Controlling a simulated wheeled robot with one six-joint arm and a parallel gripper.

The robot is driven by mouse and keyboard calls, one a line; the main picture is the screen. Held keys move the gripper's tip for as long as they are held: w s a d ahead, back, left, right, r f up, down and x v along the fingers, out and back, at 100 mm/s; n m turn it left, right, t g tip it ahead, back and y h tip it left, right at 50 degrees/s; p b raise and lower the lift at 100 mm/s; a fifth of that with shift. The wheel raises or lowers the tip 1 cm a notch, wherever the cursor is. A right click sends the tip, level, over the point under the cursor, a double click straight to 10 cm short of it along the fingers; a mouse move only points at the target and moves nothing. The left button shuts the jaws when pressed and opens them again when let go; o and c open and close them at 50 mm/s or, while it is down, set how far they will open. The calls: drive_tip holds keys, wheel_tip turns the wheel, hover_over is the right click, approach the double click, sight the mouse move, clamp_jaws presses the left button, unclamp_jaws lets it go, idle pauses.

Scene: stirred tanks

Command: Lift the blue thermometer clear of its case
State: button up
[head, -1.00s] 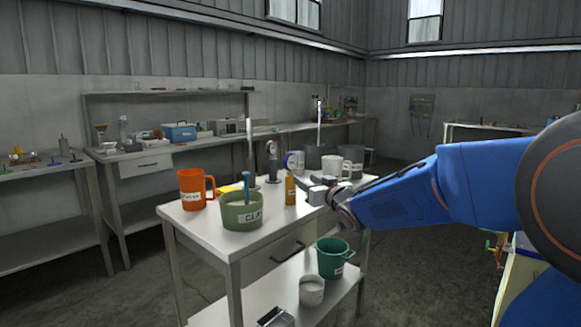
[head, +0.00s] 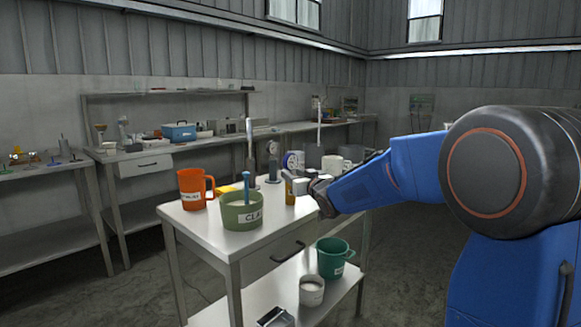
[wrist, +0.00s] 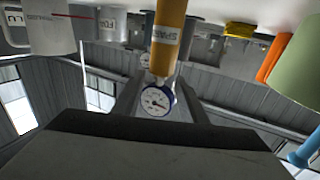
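The blue-rimmed dial thermometer (head: 293,160) shows just above a yellow-orange tube (head: 290,197), its case, on the white table. The wrist view is upside down. There the dial (wrist: 157,101) appears at the top end of the labelled tube (wrist: 167,38), face toward me. Any stem inside the tube is hidden. My gripper (head: 297,184) is beside the tube's upper part, on its right in the head view, and hides some of it. In the wrist view my gripper (wrist: 160,85) is open, with a dark finger on each side of the dial. I cannot tell whether either finger touches it.
A green pot (head: 242,214) with a blue-handled tool and an orange mug (head: 193,188) stand left of the tube. A grey stand (head: 272,160) and a white mug (head: 333,163) are close behind. A green bucket (head: 333,258) is on the lower shelf.

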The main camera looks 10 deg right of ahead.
clamp_jaws()
drive_tip(key=shift+r, duration=0.1)
